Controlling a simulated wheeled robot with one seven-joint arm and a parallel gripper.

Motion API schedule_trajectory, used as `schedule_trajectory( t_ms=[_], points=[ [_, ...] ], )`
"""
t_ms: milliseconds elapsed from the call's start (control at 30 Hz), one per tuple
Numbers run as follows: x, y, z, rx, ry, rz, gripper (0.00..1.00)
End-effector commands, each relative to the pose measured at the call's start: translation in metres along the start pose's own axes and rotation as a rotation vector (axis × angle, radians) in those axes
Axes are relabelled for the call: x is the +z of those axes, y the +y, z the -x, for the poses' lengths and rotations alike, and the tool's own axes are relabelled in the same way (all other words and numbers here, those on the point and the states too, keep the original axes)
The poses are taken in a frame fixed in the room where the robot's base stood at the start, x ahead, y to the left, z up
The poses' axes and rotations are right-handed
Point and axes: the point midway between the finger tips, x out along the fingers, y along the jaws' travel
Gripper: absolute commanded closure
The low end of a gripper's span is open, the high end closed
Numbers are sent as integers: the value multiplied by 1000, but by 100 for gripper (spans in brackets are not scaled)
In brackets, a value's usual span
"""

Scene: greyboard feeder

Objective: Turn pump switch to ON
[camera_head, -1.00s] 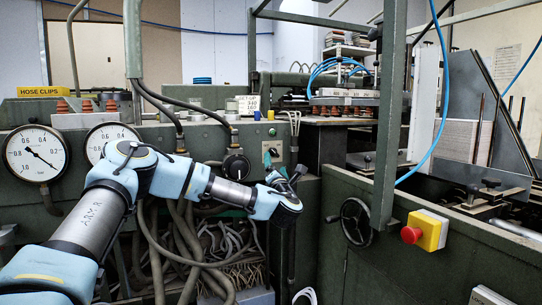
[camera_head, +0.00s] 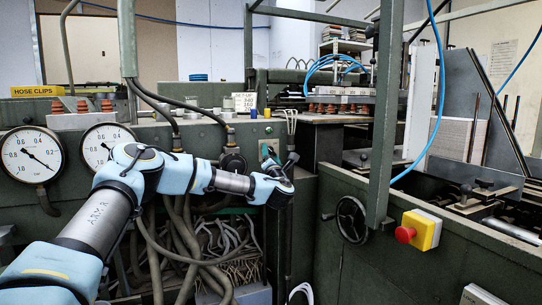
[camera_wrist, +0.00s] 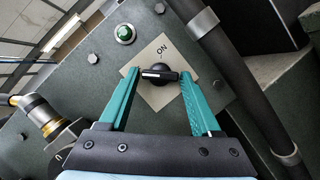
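The pump switch (camera_wrist: 160,74) is a black knob with a white-marked bar handle on a pale plate (camera_wrist: 158,95) in the wrist view. The plate is labelled ON, above the knob. The bar lies roughly across the picture, with its white mark toward the left, not toward the ON label. My gripper (camera_wrist: 159,74) is open, with one teal finger beside each end of the bar. Whether either finger touches the knob is unclear. In the head view my gripper (camera_head: 269,152) is at the green panel, and my wrist hides most of the switch.
A green indicator (camera_wrist: 124,34) sits near the plate. A dark pipe (camera_wrist: 240,75) runs close on the right, and a brass-ringed fitting (camera_wrist: 40,115) sticks out on the left. In the head view, hoses (camera_head: 185,235) hang below my arm, and a red-yellow emergency button (camera_head: 418,231) is at right.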

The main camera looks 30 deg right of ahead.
Motion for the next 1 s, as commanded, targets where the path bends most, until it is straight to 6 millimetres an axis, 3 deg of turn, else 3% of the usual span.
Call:
schedule_trajectory(
  t_ms=[67,533,1000],
  points=[
    [0,0,0,0,0,0,45],
    [0,0,0,0,0,0,98],
    [2,2,0,-39,-3,-100,100]
  ],
)
